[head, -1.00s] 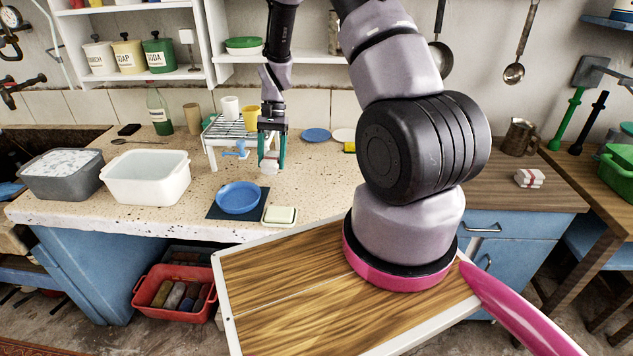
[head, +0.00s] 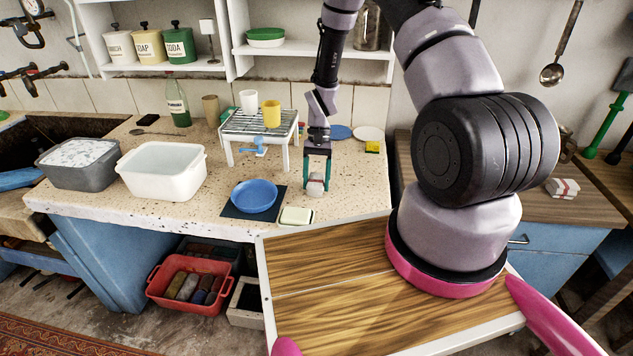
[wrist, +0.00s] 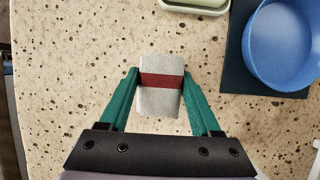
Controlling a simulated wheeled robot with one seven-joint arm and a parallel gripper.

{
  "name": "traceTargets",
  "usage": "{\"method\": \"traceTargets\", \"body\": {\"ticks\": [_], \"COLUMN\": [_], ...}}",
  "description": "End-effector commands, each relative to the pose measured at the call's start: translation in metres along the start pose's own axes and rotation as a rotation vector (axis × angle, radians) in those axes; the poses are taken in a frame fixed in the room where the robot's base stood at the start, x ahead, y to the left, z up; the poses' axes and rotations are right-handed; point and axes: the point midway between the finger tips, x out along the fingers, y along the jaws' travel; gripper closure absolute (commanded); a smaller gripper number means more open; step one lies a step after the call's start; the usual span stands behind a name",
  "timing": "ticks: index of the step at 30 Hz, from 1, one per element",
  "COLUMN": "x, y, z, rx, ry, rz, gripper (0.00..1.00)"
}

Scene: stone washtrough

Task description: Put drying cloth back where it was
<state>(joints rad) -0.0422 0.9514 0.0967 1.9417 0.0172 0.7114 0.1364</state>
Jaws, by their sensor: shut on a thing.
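My gripper (head: 317,180) has green fingers and is shut on a small folded pale grey cloth with a dark red band, which I take for the drying cloth (wrist: 160,85). The cloth also shows low between the fingers in the head view (head: 315,188). It is over the speckled stone counter (head: 350,195), right of the blue bowl (head: 254,194) and the soap dish (head: 296,216). I cannot tell whether it touches the counter. A similar white folded cloth with a red band (head: 563,187) lies on the wooden counter at the right.
A white-legged rack (head: 231,150) with a white cup (head: 249,100) and yellow cup (head: 271,114) stands behind left of my gripper. A blue plate (head: 340,132), white plate (head: 369,134) and yellow sponge (head: 372,147) lie behind right. Counter right of the gripper is clear.

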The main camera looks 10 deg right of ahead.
Motion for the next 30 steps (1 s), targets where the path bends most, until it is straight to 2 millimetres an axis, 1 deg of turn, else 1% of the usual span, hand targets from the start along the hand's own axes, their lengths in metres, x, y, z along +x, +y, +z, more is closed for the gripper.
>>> {"method": "traceTargets", "body": {"ticks": [11,12,13,14,24,26,29,30], "x": [0.005,0.004,0.004,0.004,0.002,-0.003,-0.018,-0.026], "y": [0.0,0.0,0.0,0.0,0.0,0.0,-0.001,-0.001], "z": [-0.002,-0.002,-0.002,-0.002,-0.001,-0.002,-0.002,-0.002], "rx": [0.0,0.0,0.0,0.0,0.0,0.0,-0.001,-0.001], "ry": [0.0,0.001,0.001,0.001,0.002,0.003,0.005,0.005], "rz": [0.0,-0.001,0.0,-0.001,-0.001,-0.001,-0.002,-0.002], "gripper": [0.8,0.2,0.09,0.06,0.06,0.06,0.06,0.06]}}
